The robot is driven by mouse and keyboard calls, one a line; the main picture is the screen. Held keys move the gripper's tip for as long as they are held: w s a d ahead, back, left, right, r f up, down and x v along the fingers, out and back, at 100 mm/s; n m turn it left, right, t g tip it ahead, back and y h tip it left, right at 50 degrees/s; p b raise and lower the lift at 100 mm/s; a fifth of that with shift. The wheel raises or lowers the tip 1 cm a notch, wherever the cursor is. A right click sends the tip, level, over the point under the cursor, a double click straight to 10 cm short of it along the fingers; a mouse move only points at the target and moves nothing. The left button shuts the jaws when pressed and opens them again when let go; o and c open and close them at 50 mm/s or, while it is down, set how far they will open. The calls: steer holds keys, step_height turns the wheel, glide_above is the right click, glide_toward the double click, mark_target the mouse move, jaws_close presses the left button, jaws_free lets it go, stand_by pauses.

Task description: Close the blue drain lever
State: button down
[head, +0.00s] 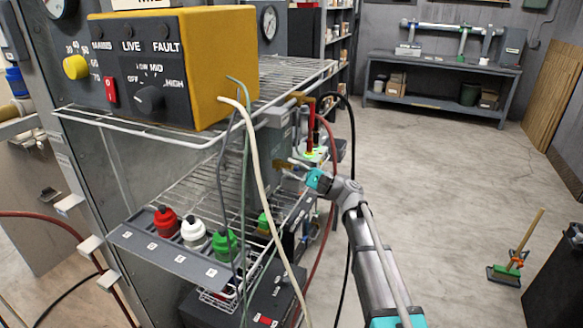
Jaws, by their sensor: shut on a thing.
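My gripper (299,170) is at the right side of the wire rack, in front of a grey upright housing (268,150). Its jaws are shut on a small part that is too small and too covered to make out. A small brass-coloured piece (288,175) shows just left of the fingertips. I cannot make out a blue lever at the jaws; the gripper may hide it. A blue object (15,82) stands at the far left edge, well away from my gripper, and I cannot tell what it is.
A yellow control box (222,70) stands on the upper wire shelf (290,75). Cream, grey and green cables hang in front of the rack. A broom (525,245) is at the right; the floor between is clear.

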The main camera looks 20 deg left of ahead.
steer(key=n, duration=0.2)
steer(key=n+g+h+p, duration=0.1)
steer(key=n, duration=0.1)
steer(key=w+r+n+g+p, duration=0.1)
steer(key=shift+a+n, duration=0.1)
steer(key=shift+n, duration=0.3)
steer(key=shift+s+n+g+h+p, duration=0.1)
steer(key=shift+n+g+h+p, duration=0.45)
steer(key=shift+n, duration=0.65)
steer(key=shift+f+h, duration=0.15)
steer(key=shift+h, duration=0.1)
steer(key=shift+s, duration=0.1)
steer(key=c, duration=0.6)
jaws_free()
steer(key=shift+s, duration=0.1)
steer(key=shift+c, duration=0.2)
steer(key=shift+s+f+b, duration=0.1)
steer(key=shift+f+b, duration=0.05)
steer(key=shift+b, duration=0.2)
